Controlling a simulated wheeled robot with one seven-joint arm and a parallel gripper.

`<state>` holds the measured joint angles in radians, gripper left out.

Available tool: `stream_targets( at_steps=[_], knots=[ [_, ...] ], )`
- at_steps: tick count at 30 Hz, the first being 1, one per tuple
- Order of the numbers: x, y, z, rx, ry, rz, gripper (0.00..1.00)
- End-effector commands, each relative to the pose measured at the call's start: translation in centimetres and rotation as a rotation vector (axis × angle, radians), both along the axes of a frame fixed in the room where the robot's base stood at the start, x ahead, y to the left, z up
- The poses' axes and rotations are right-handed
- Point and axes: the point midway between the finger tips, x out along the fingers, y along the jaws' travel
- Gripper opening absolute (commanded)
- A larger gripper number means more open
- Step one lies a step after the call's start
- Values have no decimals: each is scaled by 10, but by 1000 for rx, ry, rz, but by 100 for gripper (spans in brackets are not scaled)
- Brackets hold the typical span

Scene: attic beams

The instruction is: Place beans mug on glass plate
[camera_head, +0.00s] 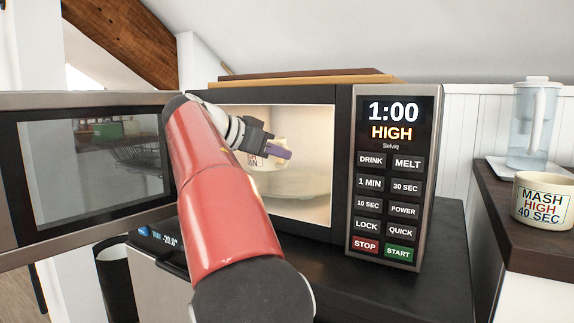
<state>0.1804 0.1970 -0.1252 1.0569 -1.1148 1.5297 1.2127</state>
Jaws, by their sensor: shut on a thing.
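The microwave (345,110) stands with its door open to the left. My arm reaches in from the front. My gripper (279,153) is inside the lit cavity and is shut on a cream mug (260,162) with dark lettering. The gripper and arm cover much of this mug, so I cannot read its full label; it is the likely beans mug. The pale glass plate (312,184) lies on the cavity floor below the mug. I cannot tell whether the mug's base touches the plate.
The open door (90,170) blocks the left side. The control panel (391,180) shows 1:00 HIGH. On the right counter stand another mug (541,201) reading MASH HIGH 40 SEC and a water jug (533,125). Boards (300,78) lie on the microwave.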

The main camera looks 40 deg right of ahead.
Motion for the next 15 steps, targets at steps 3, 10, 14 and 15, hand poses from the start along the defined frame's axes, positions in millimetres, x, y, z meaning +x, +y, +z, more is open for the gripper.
stream_targets(
  at_steps=[3,10,14,15],
  knots=[
    [-3,-20,2,-2,-3,-3,0],
    [-3,-28,-13,0,1,1,0],
    [-3,-28,-31,-1,0,1,0],
    [-3,-28,-33,-1,-1,1,0]
  ],
)
